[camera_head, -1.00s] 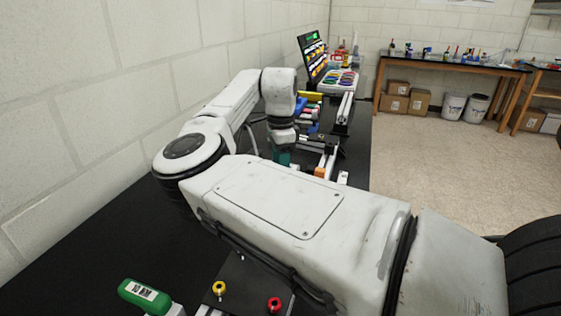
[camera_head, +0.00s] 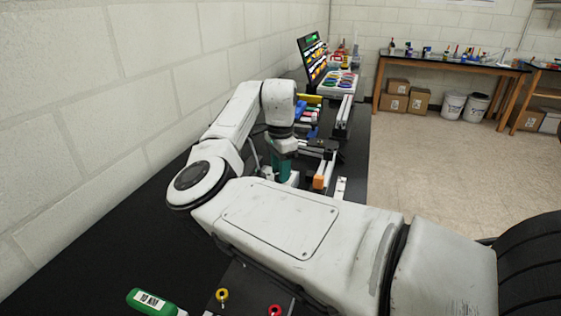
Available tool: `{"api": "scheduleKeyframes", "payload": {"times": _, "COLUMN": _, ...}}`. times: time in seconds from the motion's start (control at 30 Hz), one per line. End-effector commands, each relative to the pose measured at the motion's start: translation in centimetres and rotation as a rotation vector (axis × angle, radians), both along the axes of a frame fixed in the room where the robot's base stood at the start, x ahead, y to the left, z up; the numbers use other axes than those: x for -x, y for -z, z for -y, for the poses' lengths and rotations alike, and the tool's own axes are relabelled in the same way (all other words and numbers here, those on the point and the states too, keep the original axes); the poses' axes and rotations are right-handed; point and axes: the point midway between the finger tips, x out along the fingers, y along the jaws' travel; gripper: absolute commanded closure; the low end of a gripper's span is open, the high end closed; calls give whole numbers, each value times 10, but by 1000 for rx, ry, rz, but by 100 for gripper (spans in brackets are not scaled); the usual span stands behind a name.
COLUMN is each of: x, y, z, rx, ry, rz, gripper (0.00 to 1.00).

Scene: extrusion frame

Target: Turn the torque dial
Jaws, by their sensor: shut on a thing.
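My arm crosses the view from the right and folds back along the bench. My gripper (camera_head: 283,146) points down at the end of the wrist, largely hidden by the wrist and by its own dark, blurred shape. Just below it is an upright teal cylindrical piece (camera_head: 283,165), on which it appears to be shut. Its lower end is cut off from sight by my arm. I cannot pick out the torque dial's markings. A green handle (camera_head: 150,301) with a white label, seemingly in NM, lies at the bottom edge, apart from my gripper.
The black bench (camera_head: 90,255) runs along the wall. Aluminium rails and an orange block (camera_head: 318,182) stand right of the teal piece. A tilted panel (camera_head: 313,62) and coloured parts stand beyond. A yellow ring (camera_head: 222,295) and a red ring (camera_head: 275,310) are in the foreground.

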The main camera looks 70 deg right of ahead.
Motion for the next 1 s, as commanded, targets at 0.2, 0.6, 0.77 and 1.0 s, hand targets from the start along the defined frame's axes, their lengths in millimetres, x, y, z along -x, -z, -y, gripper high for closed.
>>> {"api": "scheduleKeyframes", "payload": {"times": 0.2, "x": 1, "y": -6, "z": 0, "rx": 0, "ry": -167, "rz": -5, "gripper": 95}}
{"api": "scheduleKeyframes", "payload": {"times": 0.6, "x": 0, "y": -3, "z": 0, "rx": -1, "ry": -373, "rz": -1, "gripper": 95}}
{"api": "scheduleKeyframes", "payload": {"times": 0.77, "x": 0, "y": -1, "z": 0, "rx": -1, "ry": -404, "rz": 1, "gripper": 95}}
{"api": "scheduleKeyframes", "payload": {"times": 1.0, "x": -1, "y": -1, "z": 0, "rx": 0, "ry": -414, "rz": 2, "gripper": 95}}
